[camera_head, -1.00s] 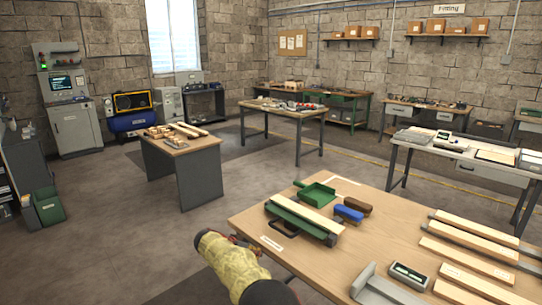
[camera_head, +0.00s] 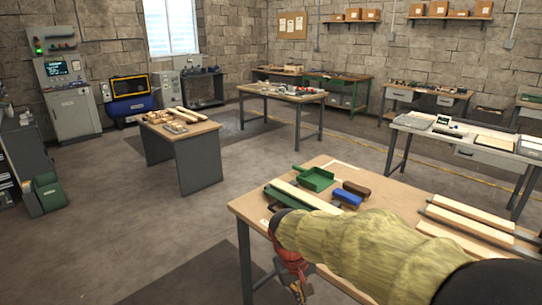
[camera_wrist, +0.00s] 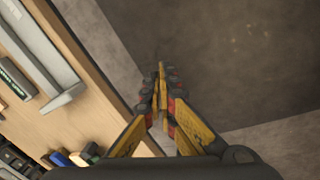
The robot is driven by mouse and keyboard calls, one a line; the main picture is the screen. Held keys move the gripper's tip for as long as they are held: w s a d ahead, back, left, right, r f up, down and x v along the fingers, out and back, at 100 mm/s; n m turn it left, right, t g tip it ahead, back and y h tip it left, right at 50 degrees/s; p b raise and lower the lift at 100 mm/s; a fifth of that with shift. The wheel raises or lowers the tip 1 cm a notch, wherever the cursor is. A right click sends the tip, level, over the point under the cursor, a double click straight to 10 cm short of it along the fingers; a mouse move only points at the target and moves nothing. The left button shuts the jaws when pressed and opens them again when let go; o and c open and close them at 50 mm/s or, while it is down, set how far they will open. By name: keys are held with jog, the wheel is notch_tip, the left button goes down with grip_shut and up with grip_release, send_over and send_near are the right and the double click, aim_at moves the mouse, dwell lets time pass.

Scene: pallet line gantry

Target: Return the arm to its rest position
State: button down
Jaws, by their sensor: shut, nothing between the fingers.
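My arm, in a yellowish sleeve, reaches across the near table from the lower right in the head view. My gripper (camera_head: 298,288) hangs pointing down just off the table's left front edge. In the wrist view my gripper (camera_wrist: 160,75) has its yellow fingers together with nothing between them, over the floor. The arm hides part of the table top and some of the things on it.
The near table (camera_head: 352,170) holds a green dustpan (camera_head: 316,179), a blue brush (camera_head: 346,196), a brown block (camera_head: 356,189) and wooden boards (camera_head: 470,230). A grey angled piece (camera_wrist: 62,97) lies near the table edge.

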jog(key=s+d+r+m+t, duration=0.1)
jog(key=s+d+r, duration=0.2)
jog(key=s, duration=0.4)
jog(key=s+d+r+m+t+y, duration=0.1)
jog(key=s+d+r, duration=0.3)
jog(key=s, duration=0.3)
jog(key=s+d+r+m+t+y, duration=0.1)
jog(key=s+d+r+t, duration=0.1)
jog(key=s+d+r, duration=0.2)
jog(key=s+r, duration=0.1)
jog(key=s, duration=0.2)
jog(key=shift+s+r+m+p, duration=0.15)
jog(key=shift+r+m+p, duration=0.05)
jog(key=shift+m+p, duration=0.1)
